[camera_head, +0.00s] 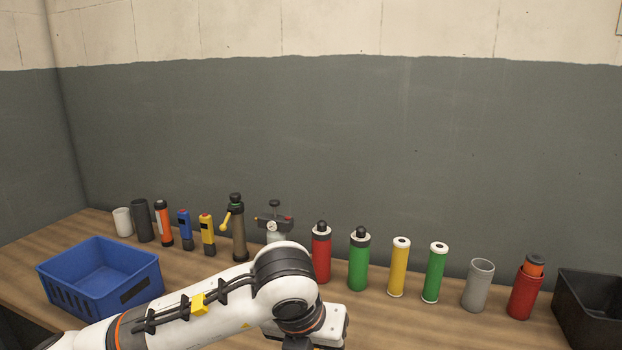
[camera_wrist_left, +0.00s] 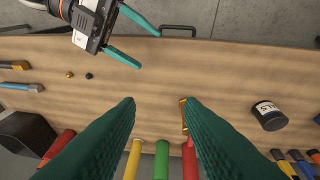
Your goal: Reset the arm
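My left arm (camera_head: 200,312) reaches in from the lower left in the head view, its bent joint in front of the row of cylinders; its gripper is out of sight there. The right arm does not show in the head view.
A blue crate (camera_head: 95,290) stands left and a black bin (camera_head: 590,310) right. Between them are red (camera_head: 321,255), green (camera_head: 359,262) and yellow (camera_head: 399,268) cylinders and several tools. A dark jar (camera_wrist_left: 269,115) and a small orange piece (camera_wrist_left: 183,116) are on the bench.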

